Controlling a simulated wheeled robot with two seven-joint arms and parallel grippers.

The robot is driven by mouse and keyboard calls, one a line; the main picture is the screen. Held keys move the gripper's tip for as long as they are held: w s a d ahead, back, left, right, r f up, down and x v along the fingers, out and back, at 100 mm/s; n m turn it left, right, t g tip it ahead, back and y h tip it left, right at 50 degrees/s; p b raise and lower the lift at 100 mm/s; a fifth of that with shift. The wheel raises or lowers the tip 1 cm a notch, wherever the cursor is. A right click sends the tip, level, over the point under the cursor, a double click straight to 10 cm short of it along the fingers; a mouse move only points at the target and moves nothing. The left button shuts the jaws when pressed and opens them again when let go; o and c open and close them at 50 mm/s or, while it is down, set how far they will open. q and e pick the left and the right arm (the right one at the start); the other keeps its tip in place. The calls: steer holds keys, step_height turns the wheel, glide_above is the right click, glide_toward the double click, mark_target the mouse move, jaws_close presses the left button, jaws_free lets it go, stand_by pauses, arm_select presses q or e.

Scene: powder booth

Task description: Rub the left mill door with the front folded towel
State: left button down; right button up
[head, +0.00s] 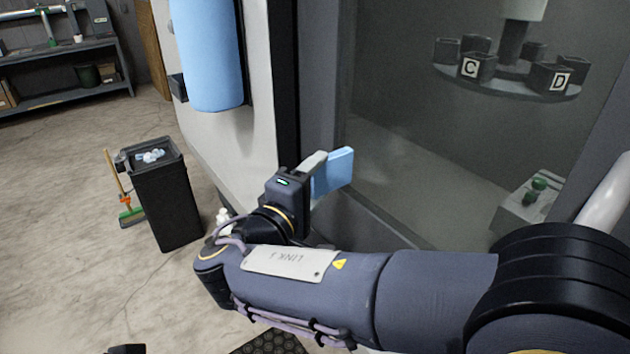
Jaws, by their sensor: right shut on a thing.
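My right gripper (318,167) is shut on a light blue folded towel (340,168). The towel stands out to the right of the jaws, in front of the mill. The left mill door (318,75) appears to be the grey-framed door with the large window (400,110) behind the towel. I cannot tell whether the towel touches it. My right forearm comes in from the right and hides the lower part of the door. My left gripper is not clearly in view.
A black bin (168,205) stands on the floor at left, with a broom (118,185) beside it. A long blue thing (208,55) is on the mill's white side. Inside the window is a round carousel (510,82) with lettered holders. A shelf (70,97) stands far left.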

steer(key=shift+w+d+b, duration=0.3)
steer(key=shift+w+d, duration=0.3)
steer(key=shift+d, duration=0.25)
stand_by(0.3)
